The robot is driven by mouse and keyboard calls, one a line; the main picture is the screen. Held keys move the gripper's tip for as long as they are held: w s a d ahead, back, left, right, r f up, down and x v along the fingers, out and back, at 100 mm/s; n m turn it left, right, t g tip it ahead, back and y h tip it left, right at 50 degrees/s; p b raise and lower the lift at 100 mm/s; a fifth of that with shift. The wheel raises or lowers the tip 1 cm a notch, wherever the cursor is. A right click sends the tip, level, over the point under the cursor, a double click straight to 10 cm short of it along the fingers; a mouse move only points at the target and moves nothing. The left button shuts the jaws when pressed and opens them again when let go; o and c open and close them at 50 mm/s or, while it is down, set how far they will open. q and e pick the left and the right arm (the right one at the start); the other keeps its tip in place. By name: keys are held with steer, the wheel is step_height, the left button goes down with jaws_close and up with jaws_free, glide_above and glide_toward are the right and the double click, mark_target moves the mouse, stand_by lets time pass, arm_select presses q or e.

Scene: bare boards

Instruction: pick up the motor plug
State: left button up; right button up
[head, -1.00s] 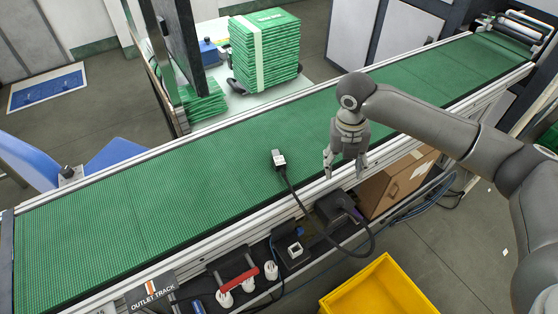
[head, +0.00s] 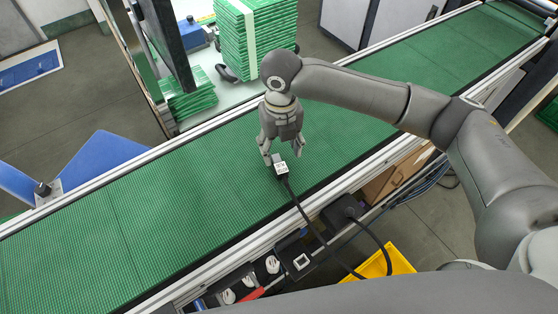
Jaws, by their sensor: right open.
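My right gripper (head: 282,155) is open just above and beyond the plug, fingers pointing down. One finger is close to the left of the plug, the other to its right. I cannot tell whether a finger touches it. My left gripper is not in view.
Metal rails (head: 225,269) edge the belt. Below the near rail are a yellow crate (head: 388,262), a cardboard box (head: 392,180) and sockets. A stack of green sheets (head: 254,38) stands beyond the belt. A blue chair (head: 103,165) is at the left. The belt's left part is clear.

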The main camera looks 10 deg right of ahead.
mark_target(280, 165)
steer(key=shift+s+f, duration=0.2)
steer(key=shift+f, duration=0.3)
steer(key=shift+s+f, duration=0.15)
steer(key=shift+f, duration=0.35)
steer(key=f+p, duration=0.1)
steer(key=f, duration=0.1)
steer(key=w+f+p, duration=0.1)
steer(key=f, duration=0.2)
steer(key=shift+f, duration=0.5)
steer(key=c, duration=1.2)
steer(key=shift+r, duration=0.55)
steer(key=s+r+b, duration=0.4)
steer(key=s+r, duration=0.8)
steer(key=s, duration=0.2)
steer(key=shift+a, duration=0.4)
